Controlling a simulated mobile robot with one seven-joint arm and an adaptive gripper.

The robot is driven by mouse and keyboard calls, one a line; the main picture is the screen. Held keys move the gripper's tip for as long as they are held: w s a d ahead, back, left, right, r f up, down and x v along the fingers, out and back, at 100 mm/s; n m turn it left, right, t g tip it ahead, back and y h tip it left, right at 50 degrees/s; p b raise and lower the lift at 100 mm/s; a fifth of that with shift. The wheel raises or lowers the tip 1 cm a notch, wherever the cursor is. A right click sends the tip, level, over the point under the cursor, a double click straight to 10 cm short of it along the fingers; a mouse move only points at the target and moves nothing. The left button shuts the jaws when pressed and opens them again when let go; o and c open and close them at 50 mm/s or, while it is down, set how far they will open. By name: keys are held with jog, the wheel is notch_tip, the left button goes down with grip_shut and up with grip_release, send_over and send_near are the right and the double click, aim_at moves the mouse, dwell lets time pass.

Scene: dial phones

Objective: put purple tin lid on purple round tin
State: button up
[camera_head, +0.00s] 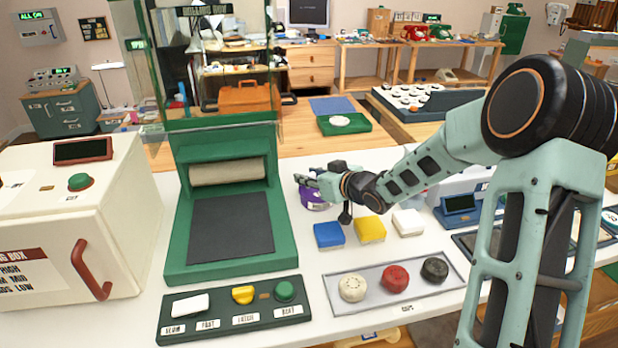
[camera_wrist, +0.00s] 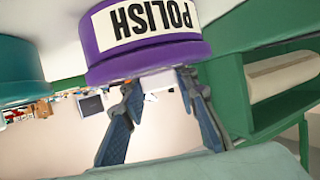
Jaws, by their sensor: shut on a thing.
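The purple round tin (camera_head: 314,204) stands on the white table behind the blue block, partly hidden by my gripper (camera_head: 312,180). In the wrist view, which is upside down, the tin's white POLISH label (camera_wrist: 148,27) shows. A wider purple band, the purple tin lid (camera_wrist: 145,62), lies against the tin's top end with no clear gap. I cannot tell whether it is fully seated. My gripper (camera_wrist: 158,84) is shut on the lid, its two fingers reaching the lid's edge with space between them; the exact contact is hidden.
A teal tin (camera_wrist: 25,70) is close beside the purple one. A green press (camera_head: 228,215) stands left of my gripper. Blue (camera_head: 328,235), yellow (camera_head: 370,229) and white (camera_head: 408,222) blocks lie in front, with a grey tray (camera_head: 425,292) nearer.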

jog(key=shift+f, duration=0.15)
jog(key=o, duration=1.1)
jog(key=shift+r, duration=0.2)
jog(key=p+v, duration=0.2)
jog(key=v, duration=0.8)
jog(key=shift+s+d+r+p, duration=0.2)
jog(key=shift+d+p, duration=0.1)
jog(key=shift+p, duration=0.1)
jog(key=shift+s+d+r, duration=0.1)
jog(key=shift+s+d, duration=0.2)
jog(key=shift+s, duration=0.25)
